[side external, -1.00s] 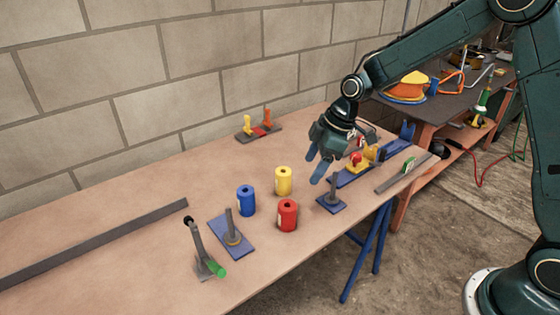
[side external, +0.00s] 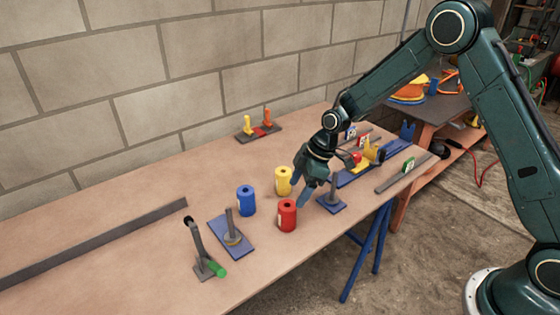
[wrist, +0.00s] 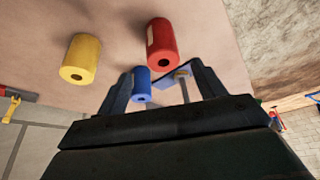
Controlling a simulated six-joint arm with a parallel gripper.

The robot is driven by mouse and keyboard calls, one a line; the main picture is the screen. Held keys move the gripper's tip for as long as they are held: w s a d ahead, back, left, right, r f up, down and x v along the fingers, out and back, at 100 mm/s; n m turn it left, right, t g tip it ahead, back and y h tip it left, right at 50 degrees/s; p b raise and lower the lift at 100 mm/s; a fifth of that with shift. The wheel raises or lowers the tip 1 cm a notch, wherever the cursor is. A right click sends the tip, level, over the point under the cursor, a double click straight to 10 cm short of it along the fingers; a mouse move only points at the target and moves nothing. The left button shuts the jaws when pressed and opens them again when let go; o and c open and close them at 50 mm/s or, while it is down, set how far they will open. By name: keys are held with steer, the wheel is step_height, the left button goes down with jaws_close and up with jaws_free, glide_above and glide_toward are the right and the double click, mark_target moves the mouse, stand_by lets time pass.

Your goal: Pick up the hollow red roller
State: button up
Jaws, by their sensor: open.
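The hollow red roller (side external: 287,216) stands upright on the table near its front edge, with a dark hole in its top. It also shows in the wrist view (wrist: 161,44), beyond and above the fingers. My gripper (side external: 301,193) is open and empty. In the side view its fingers point down, just above and to the right of the red roller. In the wrist view the gap between the fingers (wrist: 165,88) frames a blue roller farther off. I cannot tell whether any finger touches the red roller.
A yellow roller (side external: 283,181) and a blue roller (side external: 246,200) stand close by. A blue base with an upright post (side external: 332,197) is right of my gripper, and another post plate (side external: 231,236) is left. The table's left part is mostly clear.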

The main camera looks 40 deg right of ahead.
mark_target(292, 203)
steer(key=shift+x, duration=2.35)
steer(key=shift+f, duration=0.1)
steer(key=shift+x, duration=2.55)
steer(key=shift+s+a, duration=0.1)
steer(key=shift+s, duration=0.1)
steer(key=shift+c, duration=0.4)
steer(key=c, duration=1.2)
step_height(292, 203, up, 20)
steer(key=shift+r, duration=0.1)
